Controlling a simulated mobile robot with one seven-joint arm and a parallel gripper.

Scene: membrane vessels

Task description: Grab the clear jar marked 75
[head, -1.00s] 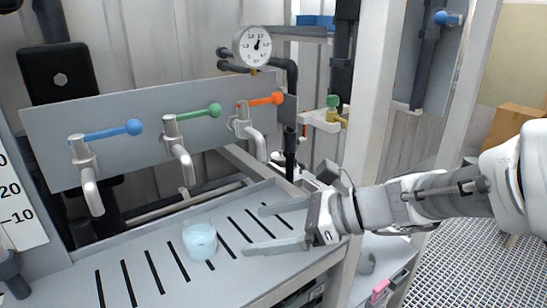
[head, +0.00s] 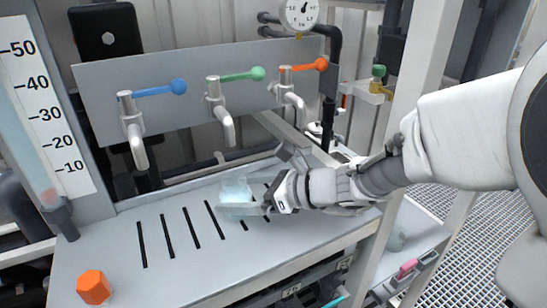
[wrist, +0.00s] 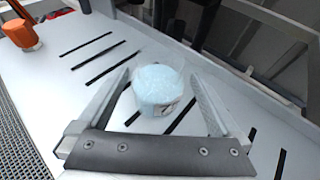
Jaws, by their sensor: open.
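The clear jar (head: 236,190) with pale blue contents stands upright on the slotted grey tray (head: 110,245), below the taps. It also shows in the wrist view (wrist: 158,88), between the two fingers of my open gripper (wrist: 165,95). In the head view my gripper (head: 255,188) comes in from the right, and its near finger crosses in front of the jar's lower part. I see a gap between the jar and the fingers in the wrist view. A mark on the jar's side is too small to read.
An orange hexagonal piece (head: 93,287) sits at the tray's front left. Taps with blue (head: 160,88), green (head: 240,75) and orange (head: 305,67) handles hang over the tray's back. A scale column (head: 45,120) stands at the left, and a white post (head: 412,110) at the right.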

